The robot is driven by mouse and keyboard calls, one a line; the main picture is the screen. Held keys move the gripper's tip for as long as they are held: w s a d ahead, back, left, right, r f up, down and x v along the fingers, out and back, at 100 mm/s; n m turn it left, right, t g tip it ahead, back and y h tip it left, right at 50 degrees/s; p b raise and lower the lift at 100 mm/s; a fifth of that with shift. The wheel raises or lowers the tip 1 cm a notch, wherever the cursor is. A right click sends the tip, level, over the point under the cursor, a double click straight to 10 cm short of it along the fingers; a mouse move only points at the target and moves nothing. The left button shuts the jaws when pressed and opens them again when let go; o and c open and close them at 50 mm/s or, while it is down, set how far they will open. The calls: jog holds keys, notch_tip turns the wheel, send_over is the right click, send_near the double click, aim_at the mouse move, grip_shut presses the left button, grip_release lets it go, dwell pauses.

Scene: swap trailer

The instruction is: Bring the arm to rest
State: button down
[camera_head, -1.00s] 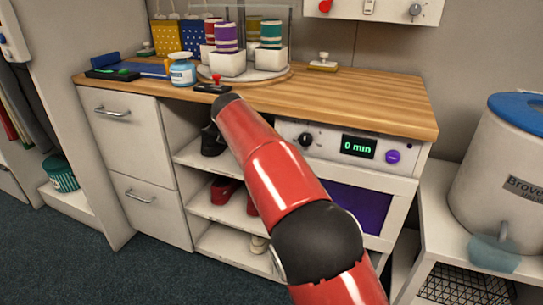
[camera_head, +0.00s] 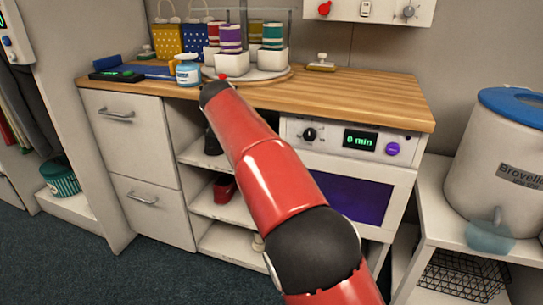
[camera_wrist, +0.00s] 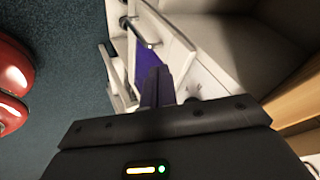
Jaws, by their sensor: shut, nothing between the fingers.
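My red and black arm (camera_head: 275,180) reaches up from the bottom of the head view, in front of the cabinet. Its far end covers part of the counter's front edge, and my gripper is hidden there. In the wrist view my gripper (camera_wrist: 158,78) is shut and empty, its dark fingers together. Past the fingers are a white cabinet front, a handle and the purple oven window (camera_wrist: 146,45). No object is touching the fingers that I can see.
The oven (camera_head: 350,190) reads 0 min. A white barrel (camera_head: 500,160) stands on a shelf at right. Dark carpet lies free at lower left.

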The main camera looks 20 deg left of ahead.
jog(key=v, duration=0.3)
jog(key=p+v, duration=0.1)
jog(key=v, duration=0.1)
jog(key=shift+a+r, duration=0.25)
jog(key=shift+a, duration=0.1)
